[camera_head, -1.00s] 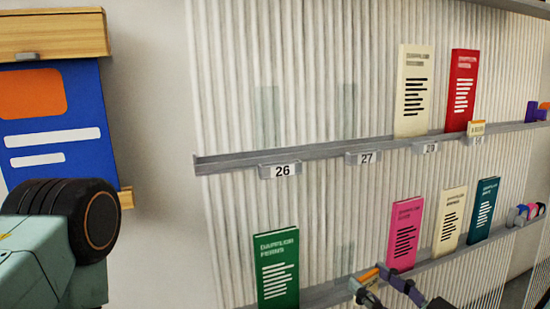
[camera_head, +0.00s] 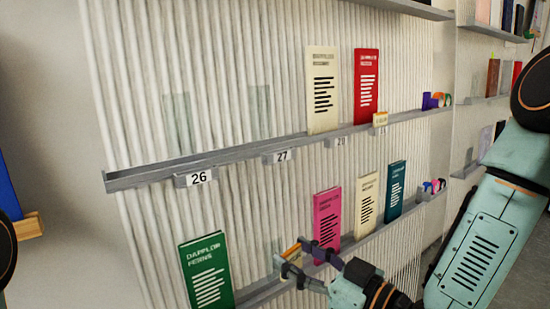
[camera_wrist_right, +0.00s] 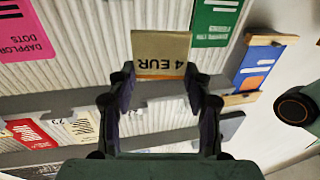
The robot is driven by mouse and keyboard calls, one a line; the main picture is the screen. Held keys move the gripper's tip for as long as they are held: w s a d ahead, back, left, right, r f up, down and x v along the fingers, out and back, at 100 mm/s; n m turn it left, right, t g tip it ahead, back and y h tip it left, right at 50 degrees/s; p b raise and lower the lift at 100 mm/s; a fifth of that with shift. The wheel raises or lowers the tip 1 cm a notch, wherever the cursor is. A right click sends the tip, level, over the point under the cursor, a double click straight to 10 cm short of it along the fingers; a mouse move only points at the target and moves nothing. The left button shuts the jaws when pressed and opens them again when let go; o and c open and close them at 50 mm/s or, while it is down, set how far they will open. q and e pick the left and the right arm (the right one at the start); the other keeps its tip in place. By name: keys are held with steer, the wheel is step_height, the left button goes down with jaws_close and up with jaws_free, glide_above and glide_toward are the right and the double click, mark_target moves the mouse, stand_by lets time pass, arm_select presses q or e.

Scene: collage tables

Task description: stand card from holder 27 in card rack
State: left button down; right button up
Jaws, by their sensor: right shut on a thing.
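A small tan card reading "4 EUR" (camera_wrist_right: 161,52) is upside down between the fingertips of my right gripper (camera_wrist_right: 160,78) in the right wrist view. In the head view the card (camera_head: 291,251) is a small orange-yellow piece in my right gripper (camera_head: 298,256), in front of the lower ledge, left of the pink book. The gripper is shut on it. Holder 27 (camera_head: 282,157) is on the upper ledge's front and shows no card. I cannot make out the card rack. My left gripper is not in view.
The upper ledge (camera_head: 150,177) carries a cream book (camera_head: 322,90), a red book (camera_head: 366,85) and another small card (camera_head: 380,119). Green (camera_head: 206,270), pink (camera_head: 327,225), cream and teal books stand below. Holder 26 (camera_head: 195,179) is left of 27.

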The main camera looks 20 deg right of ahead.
steer(key=w+a+r+p, duration=0.1)
steer(key=w+r+p, duration=0.15)
steer(key=r, duration=0.75)
steer(key=w+a+r+p, duration=0.1)
steer(key=w+r+p, duration=0.15)
steer(key=r, duration=0.65)
steer(key=w+a+r+p, duration=0.15)
steer(key=r+p, duration=0.25)
steer(key=r, duration=0.6)
steer(key=w+d+h, duration=0.1)
steer(key=w+d+m+t+h, duration=0.1)
steer(key=w+d+m+h, duration=0.1)
steer(key=w, duration=0.1)
steer(key=shift+d+f+t, duration=0.3)
steer(key=shift+d+t, duration=0.1)
steer(key=shift+s, duration=0.15)
step_height(320, 180, down, 10)
steer(key=shift+r, duration=0.2)
